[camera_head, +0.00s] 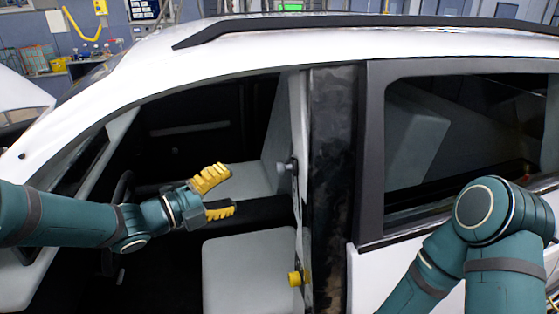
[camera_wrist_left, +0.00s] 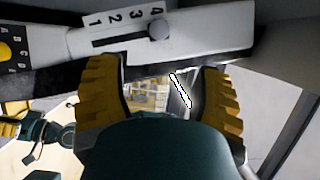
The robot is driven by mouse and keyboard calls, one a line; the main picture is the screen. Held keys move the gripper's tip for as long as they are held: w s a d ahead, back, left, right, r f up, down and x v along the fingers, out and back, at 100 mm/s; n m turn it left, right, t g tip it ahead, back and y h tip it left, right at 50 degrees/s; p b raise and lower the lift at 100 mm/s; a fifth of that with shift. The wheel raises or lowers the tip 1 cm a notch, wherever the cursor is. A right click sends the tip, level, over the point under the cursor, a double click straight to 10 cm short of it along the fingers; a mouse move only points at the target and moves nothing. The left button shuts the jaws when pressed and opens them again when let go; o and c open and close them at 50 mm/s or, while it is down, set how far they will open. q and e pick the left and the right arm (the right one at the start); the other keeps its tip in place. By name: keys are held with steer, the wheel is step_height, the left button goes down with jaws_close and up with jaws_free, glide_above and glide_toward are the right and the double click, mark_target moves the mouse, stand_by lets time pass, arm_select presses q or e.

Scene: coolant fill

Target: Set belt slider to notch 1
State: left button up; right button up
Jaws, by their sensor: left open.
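The belt slider is a grey round knob (camera_head: 290,165) on the white door pillar in the head view. In the left wrist view the slider knob (camera_wrist_left: 158,29) sits at the end of a dark slot (camera_wrist_left: 120,38), beside the printed 4; the numbers 1 to 4 run along the slot. My left gripper (camera_head: 222,193) is open and empty inside the door opening, left of the knob and apart from it. Its two yellow fingers also show in the left wrist view (camera_wrist_left: 161,92), pointing toward the slider panel.
A yellow dial (camera_wrist_left: 5,52) marked with letters is on the same panel; it shows lower on the pillar (camera_head: 295,278). The dark pillar trim (camera_head: 333,180), grey seat (camera_head: 250,270) and white roof (camera_head: 300,40) surround the opening. My right arm is outside the rear door.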

mark_target(277, 170)
arm_select(q)
steer(key=p+x, duration=0.1)
steer(key=x, duration=1.2)
steer(key=shift+w+d+p, duration=0.2)
steer(key=shift+d+p, duration=0.1)
arm_select(e)
steer(key=shift+r, duration=0.9)
